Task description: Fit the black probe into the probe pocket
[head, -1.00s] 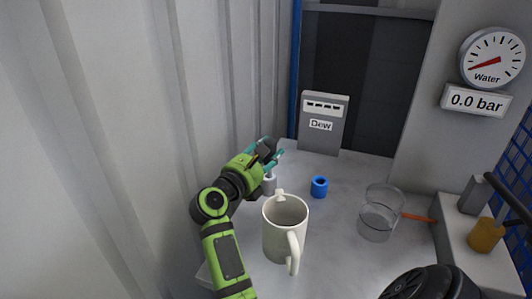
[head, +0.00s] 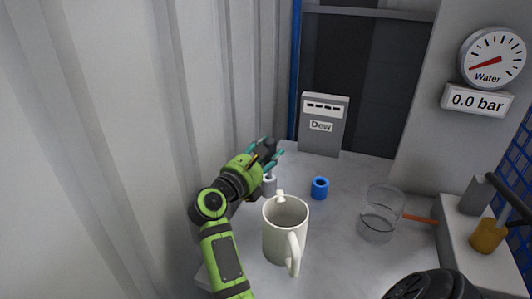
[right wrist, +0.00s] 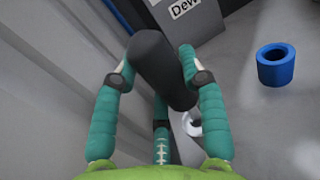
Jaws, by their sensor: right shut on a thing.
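The black probe (right wrist: 160,70) is a thick dark cylinder. My right gripper (right wrist: 160,70) is shut around it with teal fingers on both sides. In the head view the right gripper (head: 270,153) holds the probe (head: 265,149) above the back left of the worktop, near the corrugated wall. The probe is tilted. Below it in the wrist view is a small pale ring (right wrist: 191,123), partly covered by the probe. A grey cylinder (head: 269,186) stands under the gripper in the head view. I cannot tell which part is the probe pocket. My left gripper is out of view.
A grey box labelled Dew (head: 323,125) stands behind the gripper. A blue ring (head: 319,188) lies to its right. A white mug (head: 285,240) stands in front, with a clear beaker (head: 381,213) to the right. The corrugated wall (head: 150,120) is close on the left.

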